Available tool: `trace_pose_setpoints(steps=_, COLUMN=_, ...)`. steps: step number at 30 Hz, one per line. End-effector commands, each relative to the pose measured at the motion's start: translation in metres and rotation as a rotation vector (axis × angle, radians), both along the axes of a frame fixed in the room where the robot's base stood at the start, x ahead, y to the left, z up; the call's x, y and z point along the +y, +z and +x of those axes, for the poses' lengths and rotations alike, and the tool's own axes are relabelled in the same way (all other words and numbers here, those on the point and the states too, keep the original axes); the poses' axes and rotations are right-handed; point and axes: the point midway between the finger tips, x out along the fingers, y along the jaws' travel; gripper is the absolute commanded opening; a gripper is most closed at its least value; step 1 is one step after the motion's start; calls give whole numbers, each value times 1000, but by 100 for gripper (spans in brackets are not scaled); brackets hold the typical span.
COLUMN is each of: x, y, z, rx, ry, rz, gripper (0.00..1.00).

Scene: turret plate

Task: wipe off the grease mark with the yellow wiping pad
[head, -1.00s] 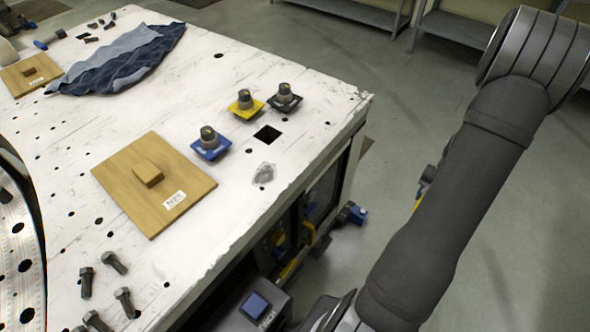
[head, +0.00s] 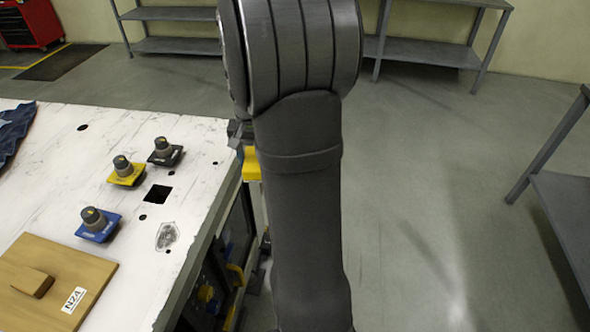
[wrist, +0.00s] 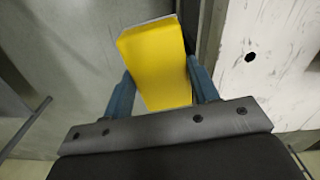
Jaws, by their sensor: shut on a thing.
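The yellow wiping pad (wrist: 157,62) is a plain block between the two blue fingers of my gripper (wrist: 160,78), which is shut on it. In the head view the pad (head: 251,165) shows partly behind my arm, just beyond the plate's right edge. The grease mark (head: 167,236) is a grey, shiny smudge on the white plate (head: 125,270), near its right edge. My gripper is to the right of the mark, apart from it. My arm hides much of the gripper in the head view.
Blue (head: 97,225), yellow (head: 127,172) and black (head: 165,153) knobbed pieces stand left of and beyond the mark. A square hole (head: 158,194) lies near them. A wooden board (head: 75,265) labelled NZ4 is at the lower left. Open floor lies right of the plate.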

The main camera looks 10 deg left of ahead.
Motion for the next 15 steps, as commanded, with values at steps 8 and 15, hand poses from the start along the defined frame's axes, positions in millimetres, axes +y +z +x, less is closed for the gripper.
trace_pose_setpoints(steps=8, x=75, y=46, z=-82, rx=-1, ry=167, rz=1, gripper=30)
trace_pose_setpoints(steps=15, x=116, y=65, z=-160, rx=-2, ry=330, rz=1, gripper=30)
